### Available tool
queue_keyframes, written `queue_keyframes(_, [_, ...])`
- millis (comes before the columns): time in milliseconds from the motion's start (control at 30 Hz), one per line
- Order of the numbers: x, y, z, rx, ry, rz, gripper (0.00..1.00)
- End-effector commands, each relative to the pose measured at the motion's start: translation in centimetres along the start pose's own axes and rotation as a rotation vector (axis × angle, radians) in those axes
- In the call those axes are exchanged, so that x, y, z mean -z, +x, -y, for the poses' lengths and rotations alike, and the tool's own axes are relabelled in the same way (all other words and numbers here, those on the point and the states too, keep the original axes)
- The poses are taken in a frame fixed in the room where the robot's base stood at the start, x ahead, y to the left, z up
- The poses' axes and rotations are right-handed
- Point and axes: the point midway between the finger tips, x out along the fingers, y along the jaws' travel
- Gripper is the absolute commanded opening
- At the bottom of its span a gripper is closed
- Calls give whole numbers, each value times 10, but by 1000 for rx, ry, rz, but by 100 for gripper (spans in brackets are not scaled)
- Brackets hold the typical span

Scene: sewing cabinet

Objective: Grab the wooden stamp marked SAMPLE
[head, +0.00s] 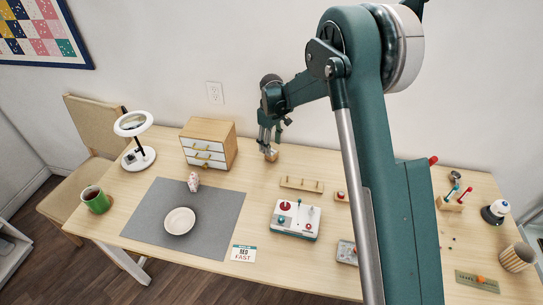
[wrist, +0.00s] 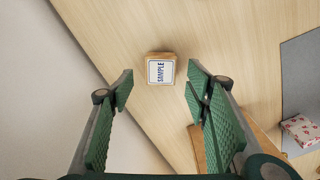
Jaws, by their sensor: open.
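The wooden stamp (wrist: 161,69) shows in the wrist view as a small wooden block with a white label reading SAMPLE, lying label up on the table. It lies just beyond and between my two spread green fingers, and neither touches it. My gripper (wrist: 160,92) is open and empty. In the head view my gripper (head: 267,142) points down at the back of the table, right of the small drawer cabinet, with the stamp (head: 272,155) at its fingertips, partly hidden.
The wooden drawer cabinet (head: 220,137) stands close to the left of my gripper. A wooden rack (head: 302,184) lies in front. A grey mat (head: 225,212) holds a bowl (head: 179,221) and a small patterned item (head: 193,182). The wall is close behind.

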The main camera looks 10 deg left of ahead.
Motion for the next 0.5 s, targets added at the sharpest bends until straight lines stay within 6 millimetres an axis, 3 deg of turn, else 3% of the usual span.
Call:
queue_keyframes(267, [1, 6, 0, 0, 0, 0, 48])
queue_keyframes(500, [2, 32, 2, 0, 0, 0, 48])
